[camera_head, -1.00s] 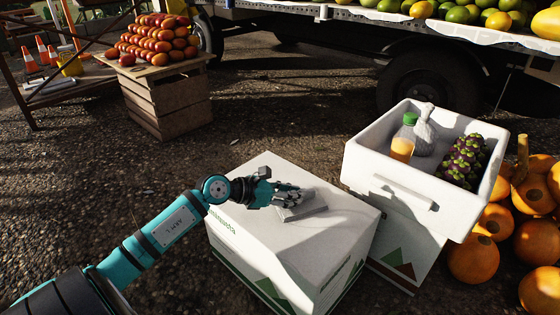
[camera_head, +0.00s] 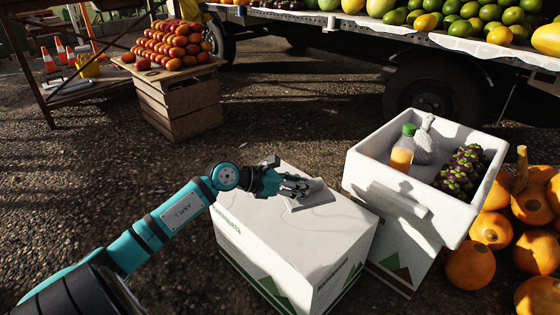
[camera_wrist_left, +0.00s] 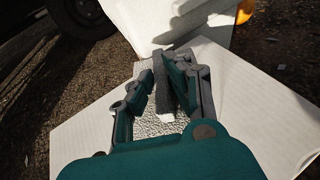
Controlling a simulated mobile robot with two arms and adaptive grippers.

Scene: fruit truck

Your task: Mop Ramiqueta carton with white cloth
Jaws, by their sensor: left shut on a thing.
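The white Ramiqueta carton (camera_head: 270,238), with green lettering and green triangles on its sides, stands on the ground in the middle of the head view. Its pale top (camera_wrist_left: 240,85) fills much of the left wrist view. The folded white cloth (camera_head: 318,196), greyish in shade, lies on the carton's top toward the back. My left gripper (camera_head: 300,187) is shut on the cloth at the carton's top. In the left wrist view the fingers (camera_wrist_left: 165,92) stand on either side of a raised fold of the cloth (camera_wrist_left: 172,70). My right gripper is not in view.
A white foam box (camera_head: 398,190) with a juice bottle (camera_head: 403,150), a wrapped item and dark fruit stands right of the carton on another carton. Orange pumpkins (camera_head: 470,265) lie at the right. A fruit crate (camera_head: 178,105) and truck stand behind.

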